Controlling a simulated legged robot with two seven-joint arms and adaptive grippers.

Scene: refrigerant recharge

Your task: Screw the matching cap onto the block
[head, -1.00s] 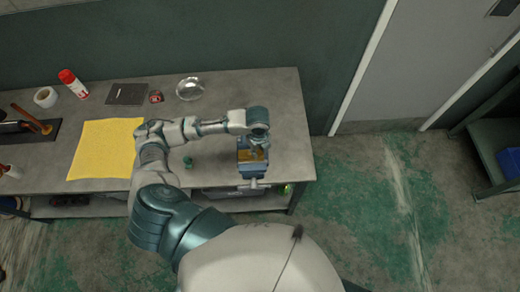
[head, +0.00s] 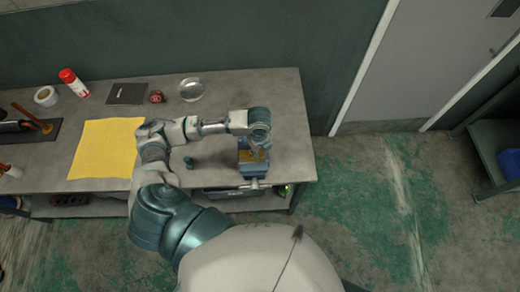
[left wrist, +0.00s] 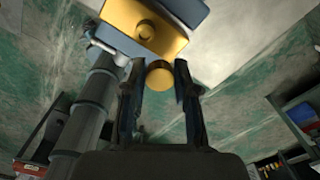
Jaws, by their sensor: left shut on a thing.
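A brass-coloured block (left wrist: 130,20) is held in a blue vise (left wrist: 188,8) at the top of the left wrist view, with a round brass fitting (left wrist: 147,31) on its face. In the head view the vise (head: 252,171) stands at the bench's right front. My left gripper (head: 259,147) is above it. In the left wrist view, my left gripper (left wrist: 159,68) is shut on a round brass cap (left wrist: 160,76), which appears apart from the fitting. A small green cap (head: 188,162) is on the bench left of the vise. My right gripper is not in view.
A yellow cloth (head: 104,148) lies on the grey bench (head: 225,90). A glass dish (head: 192,89), a dark pad (head: 127,93), a small red item (head: 156,97), a red-and-white can (head: 74,83) and a tape roll (head: 46,96) are along the back.

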